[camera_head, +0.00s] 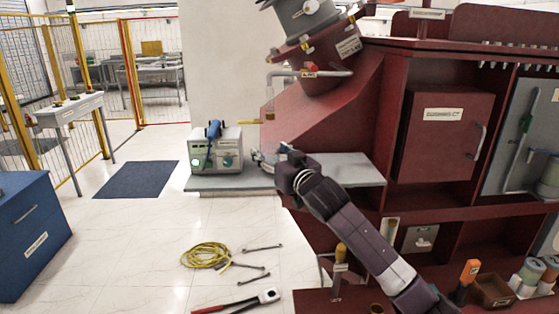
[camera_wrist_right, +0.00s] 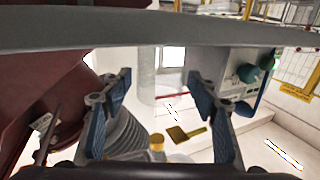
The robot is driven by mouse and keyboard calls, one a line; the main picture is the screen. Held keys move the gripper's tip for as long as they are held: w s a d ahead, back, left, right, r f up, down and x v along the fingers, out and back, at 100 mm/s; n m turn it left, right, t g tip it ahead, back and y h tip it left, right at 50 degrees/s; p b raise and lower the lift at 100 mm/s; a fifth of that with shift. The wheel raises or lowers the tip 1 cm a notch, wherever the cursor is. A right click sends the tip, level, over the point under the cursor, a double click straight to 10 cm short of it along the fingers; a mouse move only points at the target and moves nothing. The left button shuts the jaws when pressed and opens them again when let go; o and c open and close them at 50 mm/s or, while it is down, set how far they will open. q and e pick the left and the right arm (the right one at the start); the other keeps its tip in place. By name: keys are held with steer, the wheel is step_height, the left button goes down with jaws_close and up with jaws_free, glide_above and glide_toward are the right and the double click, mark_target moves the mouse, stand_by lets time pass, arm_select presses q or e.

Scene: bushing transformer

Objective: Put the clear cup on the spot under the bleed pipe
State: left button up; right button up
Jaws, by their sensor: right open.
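My right gripper (camera_head: 266,157) is open just above the grey shelf, right of the white box. Its two blue-padded fingers (camera_wrist_right: 160,110) stand apart in the right wrist view. A pale upright shape (camera_wrist_right: 147,75) shows between them, but I cannot tell whether it is the clear cup. I cannot make out the cup for certain in the head view. The bleed pipe (camera_head: 320,73) is a pinkish pipe with a red valve, bending down at its left end, above the gripper. The spot under it on the grey shelf (camera_head: 355,170) cannot be made out. My left gripper is not in view.
A white box (camera_head: 216,149) with a blue item on top stands on the shelf's left part. The dark red transformer cabinet (camera_head: 440,138) fills the right side. A yellow hose coil (camera_head: 206,255) and several tools lie on the floor. A blue cabinet (camera_head: 32,237) stands left.

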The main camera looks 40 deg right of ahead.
steer(key=s+a+b, duration=0.2)
steer(key=s, duration=0.9)
steer(key=shift+s+b, duration=0.25)
steer(key=shift+b, duration=0.15)
steer(key=shift+d, duration=0.1)
